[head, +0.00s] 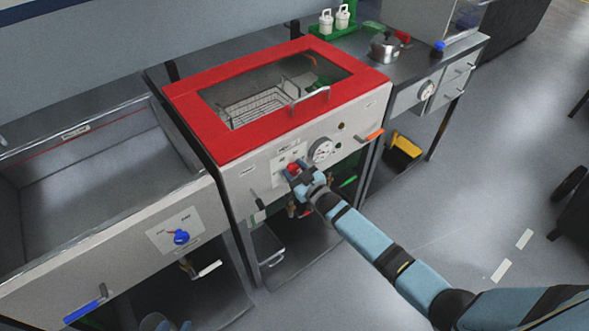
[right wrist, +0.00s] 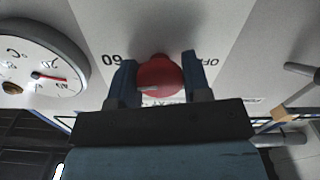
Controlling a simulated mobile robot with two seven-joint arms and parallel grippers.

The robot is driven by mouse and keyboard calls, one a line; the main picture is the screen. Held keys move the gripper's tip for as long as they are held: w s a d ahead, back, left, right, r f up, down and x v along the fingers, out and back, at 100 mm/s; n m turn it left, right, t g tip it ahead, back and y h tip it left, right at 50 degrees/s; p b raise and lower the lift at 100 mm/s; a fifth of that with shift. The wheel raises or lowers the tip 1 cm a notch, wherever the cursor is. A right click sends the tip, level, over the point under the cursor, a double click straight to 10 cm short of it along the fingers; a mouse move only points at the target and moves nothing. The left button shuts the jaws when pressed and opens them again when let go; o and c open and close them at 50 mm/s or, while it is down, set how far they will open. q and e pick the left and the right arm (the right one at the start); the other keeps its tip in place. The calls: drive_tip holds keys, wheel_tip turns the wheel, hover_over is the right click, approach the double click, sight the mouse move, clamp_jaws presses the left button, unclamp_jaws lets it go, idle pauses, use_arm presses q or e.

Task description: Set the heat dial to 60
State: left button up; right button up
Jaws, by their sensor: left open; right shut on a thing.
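The red heat dial (head: 293,168) sits on a white label plate on the front of the red-lidded machine. In the right wrist view the dial (right wrist: 160,74) is between the two fingers of my right gripper (right wrist: 160,82), which is shut on it. There the picture is upside down, with "60" left of the dial and "OFF" right of it. A pale mark on the dial lies toward the left, at its lower edge. My right gripper also shows in the head view (head: 299,175).
A round gauge (head: 321,150) is beside the dial, and an orange handle (head: 370,136) is further right. The red lid (head: 240,140) is closed over a basket. A blue knob (head: 181,237) is on the sink unit at left. Open floor lies at right.

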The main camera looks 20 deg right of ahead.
drive_tip(key=shift+m, duration=1.1)
drive_tip(key=o, duration=0.9)
drive_tip(key=shift+s, duration=0.1)
drive_tip(key=v, duration=1.3)
drive_tip(key=shift+s+d, duration=0.1)
drive_tip(key=shift+s, duration=0.2)
